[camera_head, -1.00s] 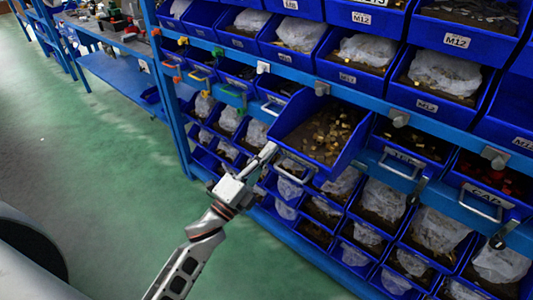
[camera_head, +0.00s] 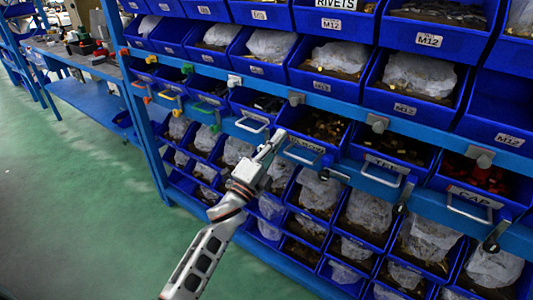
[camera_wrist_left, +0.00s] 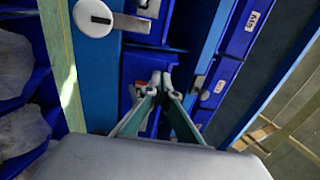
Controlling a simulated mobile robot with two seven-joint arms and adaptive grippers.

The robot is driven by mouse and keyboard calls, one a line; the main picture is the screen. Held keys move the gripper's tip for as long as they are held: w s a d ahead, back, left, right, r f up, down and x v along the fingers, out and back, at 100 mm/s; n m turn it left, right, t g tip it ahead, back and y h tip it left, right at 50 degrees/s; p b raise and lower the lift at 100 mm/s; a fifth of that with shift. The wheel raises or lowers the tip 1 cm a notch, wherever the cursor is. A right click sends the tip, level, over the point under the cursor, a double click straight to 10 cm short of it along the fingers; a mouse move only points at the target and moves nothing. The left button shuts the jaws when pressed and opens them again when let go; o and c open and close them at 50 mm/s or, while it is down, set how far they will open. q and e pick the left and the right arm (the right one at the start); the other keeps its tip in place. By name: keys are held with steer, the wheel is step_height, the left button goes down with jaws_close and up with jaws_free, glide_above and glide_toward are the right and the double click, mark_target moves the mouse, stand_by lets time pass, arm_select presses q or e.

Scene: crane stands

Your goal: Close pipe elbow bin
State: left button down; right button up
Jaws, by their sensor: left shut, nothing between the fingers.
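The pipe elbow bin (camera_head: 307,143) is a blue bin with a white label, a pale handle and small brassy parts inside. It sits in the middle row of the rack, its front about in line with the neighbouring bins. My left gripper (camera_head: 276,139) is shut and empty, just left of the bin's front and handle. I cannot tell whether it touches the bin. In the left wrist view its fingertips (camera_wrist_left: 161,78) meet in front of blue bins. My right gripper is not in view.
Bins with handles flank it: the CAP bin (camera_head: 475,182) at right and another (camera_head: 385,165) between. Grey knobs line the blue rail above. Bagged bins fill the rows below. The green floor (camera_head: 90,190) at left is clear.

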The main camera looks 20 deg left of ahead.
arm_select(q)
steer(key=w, duration=0.1)
steer(key=w+d+b, duration=0.1)
steer(key=shift+w+f, duration=0.25)
steer(key=shift+w, duration=0.05)
steer(key=shift+w+d, duration=0.1)
steer(key=shift+w, duration=0.3)
steer(key=shift+w+d+r, duration=0.1)
steer(key=shift+w+r, duration=0.1)
steer(key=shift+w, duration=0.1)
steer(key=shift+r, duration=0.15)
